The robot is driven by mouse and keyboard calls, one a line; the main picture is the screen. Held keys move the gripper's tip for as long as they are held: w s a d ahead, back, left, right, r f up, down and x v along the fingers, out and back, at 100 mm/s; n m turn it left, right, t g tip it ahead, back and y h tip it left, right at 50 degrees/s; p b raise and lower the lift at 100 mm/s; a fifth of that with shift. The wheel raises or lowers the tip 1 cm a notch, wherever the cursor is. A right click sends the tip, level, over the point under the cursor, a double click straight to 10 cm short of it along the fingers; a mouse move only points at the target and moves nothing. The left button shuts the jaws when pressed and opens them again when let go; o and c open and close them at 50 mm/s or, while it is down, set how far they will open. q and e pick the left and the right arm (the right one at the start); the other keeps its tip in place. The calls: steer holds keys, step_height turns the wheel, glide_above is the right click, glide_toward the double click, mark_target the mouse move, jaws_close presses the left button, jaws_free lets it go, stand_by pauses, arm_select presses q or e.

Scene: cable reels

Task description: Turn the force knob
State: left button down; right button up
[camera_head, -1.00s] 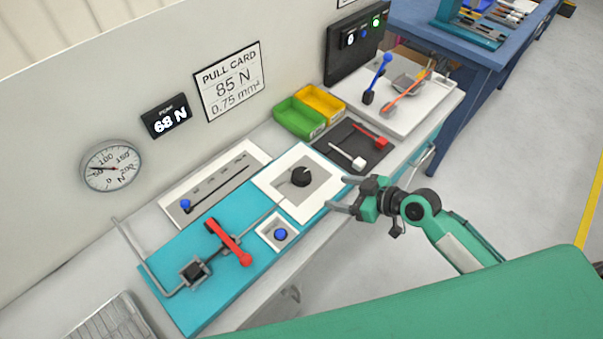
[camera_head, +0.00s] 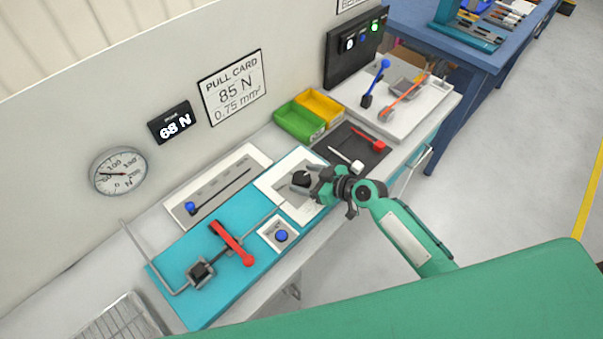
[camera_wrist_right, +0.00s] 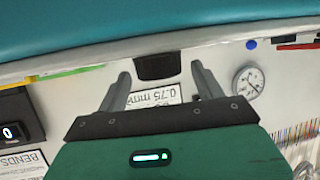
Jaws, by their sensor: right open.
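The black force knob (camera_head: 301,179) sits on a white-framed grey plate (camera_head: 268,183) in the middle of the bench. My right gripper (camera_head: 306,182) is at the knob, with its open fingers reaching in from the right and partly hiding it. The display (camera_head: 174,123) reads 68 N, and the pull card (camera_head: 233,87) reads 85 N, 0.75 mm². My left gripper is not in view.
A red lever (camera_head: 232,243) and a blue button (camera_head: 281,236) are left of and below the knob. A blue-knobbed slider (camera_head: 190,207) lies to the left. Green (camera_head: 299,121) and yellow (camera_head: 320,104) bins and a dark tray (camera_head: 372,138) stand behind.

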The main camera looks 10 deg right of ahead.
steer(key=shift+x, duration=1.1)
steer(key=c, duration=1)
steer(key=shift+r+p, duration=0.15)
steer(key=shift+p, duration=0.45)
steer(key=m+t+h+p, duration=0.2)
steer(key=m+h+p, duration=0.1)
steer(key=p, duration=0.3)
steer(key=shift+r+m+t+h, duration=0.15)
steer(key=shift+m+t+h, duration=0.15)
steer(key=shift+f+m+t+h+p, duration=0.2)
steer(key=shift+m+t+h+p, duration=0.15)
steer(key=shift+p, duration=0.2)
